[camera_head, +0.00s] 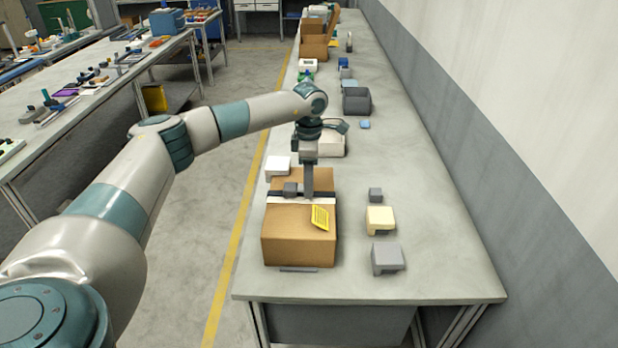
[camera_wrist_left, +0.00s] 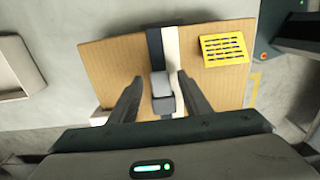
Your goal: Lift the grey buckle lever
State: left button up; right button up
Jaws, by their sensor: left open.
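A cardboard box (camera_head: 290,238) stands near the front end of the bench, with a dark strap and a white band across its top. The grey buckle lever (camera_head: 291,188) sits on the strap; it also shows in the left wrist view (camera_wrist_left: 161,84), on a darker buckle body (camera_wrist_left: 163,104). My left gripper (camera_head: 308,192) points down over the box top, just right of the lever in the head view. In the wrist view its open fingers (camera_wrist_left: 157,95) stand on either side of the buckle, with gaps showing. My right gripper is not in view.
A yellow label (camera_head: 320,217) lies on the box. Beige (camera_head: 380,219) and grey (camera_head: 387,257) blocks sit to its right, a white block (camera_head: 278,168) at its far left. A grey bin (camera_head: 356,100) stands farther back. The bench's right front is clear.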

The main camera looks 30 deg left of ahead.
pick_arm(q)
jog(key=c, duration=1.1)
jog(key=shift+o, duration=0.2)
